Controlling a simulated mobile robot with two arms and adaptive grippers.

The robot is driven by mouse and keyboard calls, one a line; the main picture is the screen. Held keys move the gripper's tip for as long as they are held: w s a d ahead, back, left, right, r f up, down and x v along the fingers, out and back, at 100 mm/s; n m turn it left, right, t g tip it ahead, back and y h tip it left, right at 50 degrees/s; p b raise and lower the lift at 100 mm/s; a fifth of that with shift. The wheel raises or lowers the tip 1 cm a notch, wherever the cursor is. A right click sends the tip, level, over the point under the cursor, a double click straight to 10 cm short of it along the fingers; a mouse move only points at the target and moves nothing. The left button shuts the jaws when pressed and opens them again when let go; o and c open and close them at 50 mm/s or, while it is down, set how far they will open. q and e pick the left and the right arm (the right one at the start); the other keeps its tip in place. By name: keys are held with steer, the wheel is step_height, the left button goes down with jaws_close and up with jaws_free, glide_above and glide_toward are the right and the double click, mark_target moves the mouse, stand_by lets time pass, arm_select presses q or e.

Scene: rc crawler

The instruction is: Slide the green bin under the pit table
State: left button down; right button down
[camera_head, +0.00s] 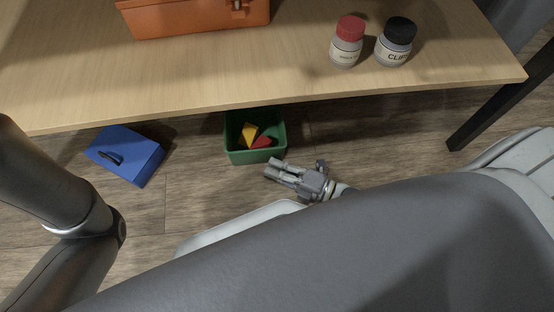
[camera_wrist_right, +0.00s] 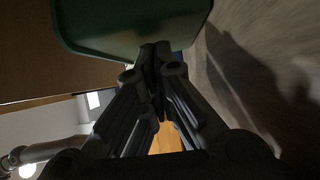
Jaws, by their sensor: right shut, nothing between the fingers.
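The green bin (camera_head: 252,156) stands on the floor at the front edge of the pit table (camera_head: 180,85), its far part hidden by the tabletop. It holds a yellow piece and a red piece. My right gripper (camera_head: 271,167) is shut and empty, low by the bin's near right corner. In the right wrist view the bin's green wall (camera_wrist_right: 130,25) fills the top, close to my shut fingertips (camera_wrist_right: 156,52). Whether they touch it I cannot tell. My left arm shows at the left of the head view, its gripper out of sight.
A blue box (camera_head: 128,154) with a dark handle lies on the floor to the left of the bin. On the table are an orange toolbox (camera_head: 195,18), a red-capped jar (camera_head: 347,42) and a black-capped jar (camera_head: 395,43). A dark table leg (camera_head: 490,105) stands at right.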

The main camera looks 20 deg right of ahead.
steer(key=v, duration=1.1)
steer(key=shift+s+d, duration=0.2)
